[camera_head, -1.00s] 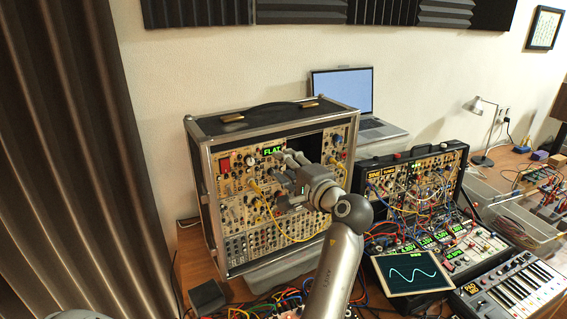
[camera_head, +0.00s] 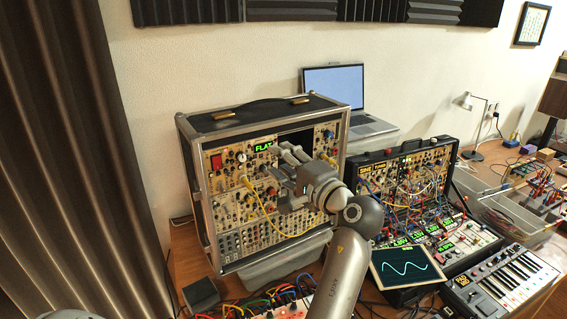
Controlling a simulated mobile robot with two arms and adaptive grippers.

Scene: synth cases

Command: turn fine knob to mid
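The large synth case (camera_head: 190,165) stands at the left of the desk, its panel full of small knobs and jacks. A green display (camera_head: 263,147) on it reads FLAT. The fine knob cannot be picked out; the gripper and arm hide part of the panel.
A second open synth case (camera_head: 449,160) with many patch cables stands to the right. A tablet with a wave trace (camera_head: 407,265) and a small keyboard (camera_head: 505,277) are in front of it. A laptop (camera_head: 335,85) is behind. A yellow cable (camera_head: 262,210) hangs across the large case's panel.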

